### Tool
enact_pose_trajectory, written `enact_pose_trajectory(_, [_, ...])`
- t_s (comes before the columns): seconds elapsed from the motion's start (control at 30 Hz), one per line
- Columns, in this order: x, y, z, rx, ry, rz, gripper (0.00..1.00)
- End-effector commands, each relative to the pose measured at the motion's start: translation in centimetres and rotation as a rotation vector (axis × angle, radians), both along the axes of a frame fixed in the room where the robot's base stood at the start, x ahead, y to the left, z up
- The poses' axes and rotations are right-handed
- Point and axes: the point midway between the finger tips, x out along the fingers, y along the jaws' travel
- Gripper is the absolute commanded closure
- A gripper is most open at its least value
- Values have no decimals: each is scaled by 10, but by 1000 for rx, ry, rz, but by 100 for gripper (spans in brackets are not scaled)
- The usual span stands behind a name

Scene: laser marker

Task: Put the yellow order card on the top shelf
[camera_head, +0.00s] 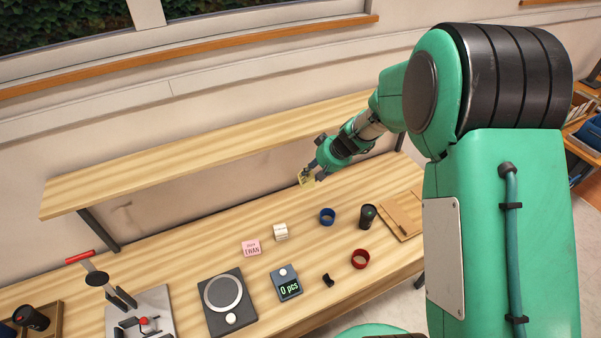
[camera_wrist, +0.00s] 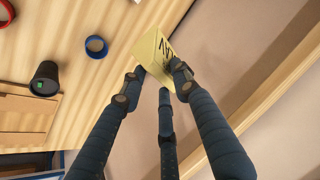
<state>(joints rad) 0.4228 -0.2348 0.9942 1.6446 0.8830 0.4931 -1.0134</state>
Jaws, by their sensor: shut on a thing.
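The yellow order card (camera_head: 306,178) is in my gripper (camera_head: 316,172), above the back part of the workbench and in front of the wall. In the wrist view the card (camera_wrist: 150,48) shows dark lettering on one face, and the dark fingers of my gripper (camera_wrist: 158,82) are shut on its lower part. The top shelf (camera_head: 200,145) is a long wooden board along the wall above the bench. In the head view the card is just below and in front of the shelf's front edge. The shelf top looks bare.
On the workbench (camera_head: 190,245) stand a pink card (camera_head: 251,248), a white block (camera_head: 281,232), a blue ring (camera_head: 327,216), a black cup (camera_head: 367,216), a red ring (camera_head: 360,259), a scale (camera_head: 223,293) and a counter display (camera_head: 288,287). A wooden tray (camera_head: 403,214) lies at the right.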

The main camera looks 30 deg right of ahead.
Motion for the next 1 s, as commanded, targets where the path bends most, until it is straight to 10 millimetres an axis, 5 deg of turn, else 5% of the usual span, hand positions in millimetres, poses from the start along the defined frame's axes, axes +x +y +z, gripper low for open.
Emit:
enact_pose_trajectory(0.13, [-14, -20, 31, 1, 0, -32, 99])
enact_pose_trajectory(0.6, [-40, -54, 75, 2, 0, -90, 99])
enact_pose_trajectory(1.0, [1, -58, 97, 2, -1, -31, 99])
